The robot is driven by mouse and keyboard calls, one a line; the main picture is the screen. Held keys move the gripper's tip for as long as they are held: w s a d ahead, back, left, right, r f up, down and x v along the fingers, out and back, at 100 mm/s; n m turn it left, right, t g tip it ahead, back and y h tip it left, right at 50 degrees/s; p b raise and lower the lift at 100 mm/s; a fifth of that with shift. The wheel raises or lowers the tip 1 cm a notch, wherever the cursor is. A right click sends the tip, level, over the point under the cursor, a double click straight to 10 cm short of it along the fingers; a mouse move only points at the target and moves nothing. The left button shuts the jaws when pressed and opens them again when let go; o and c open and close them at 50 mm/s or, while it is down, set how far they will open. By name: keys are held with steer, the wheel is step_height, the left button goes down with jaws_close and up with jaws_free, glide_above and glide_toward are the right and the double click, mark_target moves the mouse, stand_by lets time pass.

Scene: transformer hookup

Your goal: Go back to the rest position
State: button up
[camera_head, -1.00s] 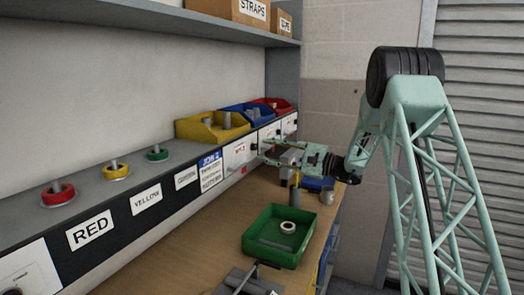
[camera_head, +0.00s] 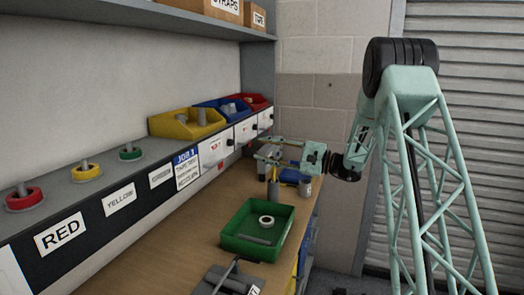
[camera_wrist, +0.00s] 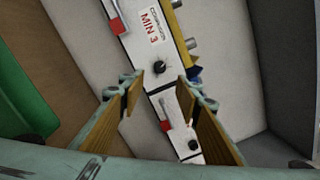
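My gripper (camera_head: 258,149) is over the far part of the workbench, with its fingers pointing left toward the white switch boxes (camera_head: 215,150). Its two fingers stand apart with nothing between them. In the wrist view the gripper (camera_wrist: 158,88) is also open and empty. Beyond its fingertips there is a white box with a black knob, red levers and the label "MIN 3" (camera_wrist: 152,35). I see a gap between the gripper and the boxes.
A green tray (camera_head: 230,243) with a white ring and a grey bar sits on the bench. Yellow (camera_head: 160,126), blue and red bins stand on the ledge. Red, yellow and green rings sit on pegs at left. A shelf with cardboard boxes is above.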

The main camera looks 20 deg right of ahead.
steer(key=s+a+r+n+g+h, duration=0.1)
steer(key=s+a+r+n+g, duration=0.25)
steer(key=s+a, duration=0.65)
steer(key=s+a+r+n+g+h, duration=0.1)
steer(key=s+a+r+n+g, duration=0.2)
steer(key=s+a, duration=0.7)
steer(key=s+a+n+g+h, duration=0.2)
steer(key=s+g+h, duration=0.25)
steer(key=s, duration=1.85)
steer(key=s+d+f+n+t+h, duration=0.1)
steer(key=s+d+h, duration=0.3)
steer(key=s, duration=0.8)
steer(key=s+d+f+n+t+h, duration=0.2)
steer(key=s+d+n+h, duration=0.2)
steer(key=s+d, duration=0.4)
steer(key=s, duration=0.4)
steer(key=shift+s+d+f+t+h+p, duration=0.2)
steer(key=shift+s+d+t+h+p, duration=0.1)
steer(key=shift+s+h+p, duration=0.1)
steer(key=shift+d, duration=0.1)
